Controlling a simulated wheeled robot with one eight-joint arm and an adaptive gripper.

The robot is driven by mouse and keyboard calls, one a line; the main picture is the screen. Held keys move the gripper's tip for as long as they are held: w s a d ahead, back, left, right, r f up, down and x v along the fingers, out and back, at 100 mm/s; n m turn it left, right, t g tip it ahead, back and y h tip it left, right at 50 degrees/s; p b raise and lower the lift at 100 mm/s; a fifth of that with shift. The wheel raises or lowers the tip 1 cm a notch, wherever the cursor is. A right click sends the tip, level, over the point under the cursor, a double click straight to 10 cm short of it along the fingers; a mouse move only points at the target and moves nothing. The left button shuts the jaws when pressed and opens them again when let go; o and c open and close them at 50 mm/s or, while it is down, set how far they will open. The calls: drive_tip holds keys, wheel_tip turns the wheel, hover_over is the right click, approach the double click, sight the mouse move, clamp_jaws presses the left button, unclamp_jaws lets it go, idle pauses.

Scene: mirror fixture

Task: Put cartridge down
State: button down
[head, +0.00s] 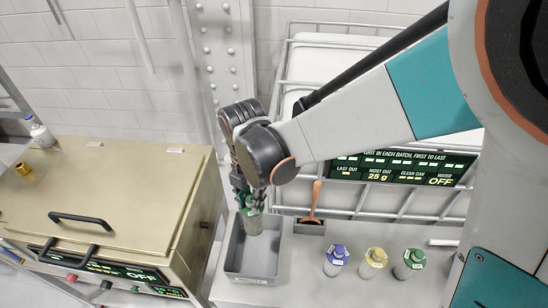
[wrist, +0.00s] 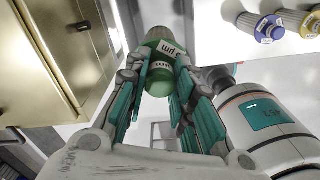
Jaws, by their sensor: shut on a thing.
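My gripper (head: 247,200) is shut on a cartridge (head: 253,223) with a green cap and a grey ribbed body. The green cap, with a white label, shows between the fingers in the wrist view (wrist: 159,75). In the head view the cartridge's lower end is over the far part of an open grey tray (head: 252,280). I cannot tell whether it touches the tray floor. Three capped cartridges stand right of the tray: blue (head: 337,261), yellow (head: 373,263) and green (head: 409,264).
A gold-coloured box (head: 110,195) with a black handle stands left of the tray. A small holder (head: 309,226) with an orange-handled tool is behind right. A lit display panel (head: 400,170) hangs on a rail frame at the back. The bench between tray and cartridges is clear.

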sight(253, 224)
wheel_tip(253, 224, down, 19)
drive_tip(key=b, duration=1.1)
drive_tip(key=shift+r+b, duration=0.15)
drive_tip(key=shift+b, duration=0.2)
drive_tip(key=shift+s+a, duration=0.1)
drive_tip(key=shift+f, duration=0.2)
drive_tip(key=c, duration=1.4)
unclamp_jaws()
drive_tip(key=shift+r, duration=0.1)
drive_tip(key=shift+o, duration=0.2)
drive_tip(key=shift+r, duration=0.15)
wheel_tip(253, 224, up, 12)
drive_tip(key=p, duration=0.8)
